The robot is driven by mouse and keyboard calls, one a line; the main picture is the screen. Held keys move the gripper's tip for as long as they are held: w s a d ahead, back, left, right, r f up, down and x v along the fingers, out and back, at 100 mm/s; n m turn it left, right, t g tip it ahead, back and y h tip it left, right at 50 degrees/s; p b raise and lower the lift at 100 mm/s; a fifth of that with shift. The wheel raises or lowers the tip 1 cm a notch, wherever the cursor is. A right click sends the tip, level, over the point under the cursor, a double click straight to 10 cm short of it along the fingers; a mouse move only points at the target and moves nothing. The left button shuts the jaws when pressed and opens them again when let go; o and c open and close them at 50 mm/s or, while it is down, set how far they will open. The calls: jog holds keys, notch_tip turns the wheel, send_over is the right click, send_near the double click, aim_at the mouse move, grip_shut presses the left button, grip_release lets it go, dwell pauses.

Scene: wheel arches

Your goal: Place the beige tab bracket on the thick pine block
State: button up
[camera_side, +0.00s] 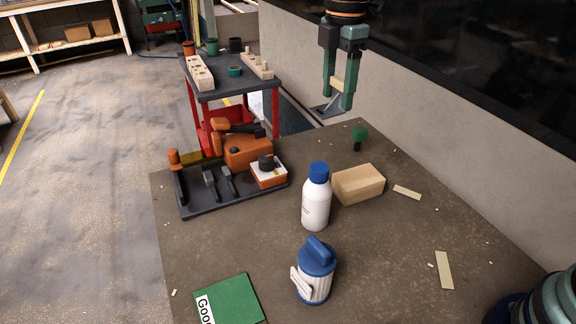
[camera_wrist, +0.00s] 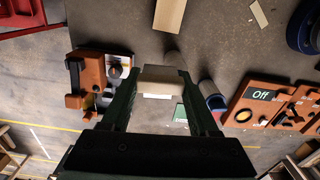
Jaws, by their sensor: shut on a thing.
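The beige tab bracket (camera_side: 338,82) is pinched between the two green fingers of my gripper (camera_side: 337,98), held up in the air above the table's far end. In the wrist view the bracket (camera_wrist: 163,77) spans the gap between the fingertips of my gripper (camera_wrist: 162,84), with a white part below it. The thick pine block (camera_side: 358,184) lies on the table, lower than my gripper in the side view and clear of it. The block (camera_wrist: 169,15) also shows at the top of the wrist view, apart from the bracket. Its top looks bare.
A white bottle with a blue cap (camera_side: 316,200) stands close to the block's left side. A blue-lidded canister (camera_side: 315,272) is nearer. A dark tray (camera_side: 217,192) with orange tools is at left. Thin wood strips (camera_side: 444,270) lie at right. A small green-topped item (camera_side: 359,135) stands behind the block.

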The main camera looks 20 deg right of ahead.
jog(key=r, duration=0.1)
send_over(365, 174)
jog(key=shift+m, duration=0.3)
notch_tip(365, 174, down, 20)
jog(key=shift+r, duration=0.1)
jog(key=shift+f, duration=0.2)
jog(key=o, duration=1.4)
jog(key=shift+o, duration=0.2)
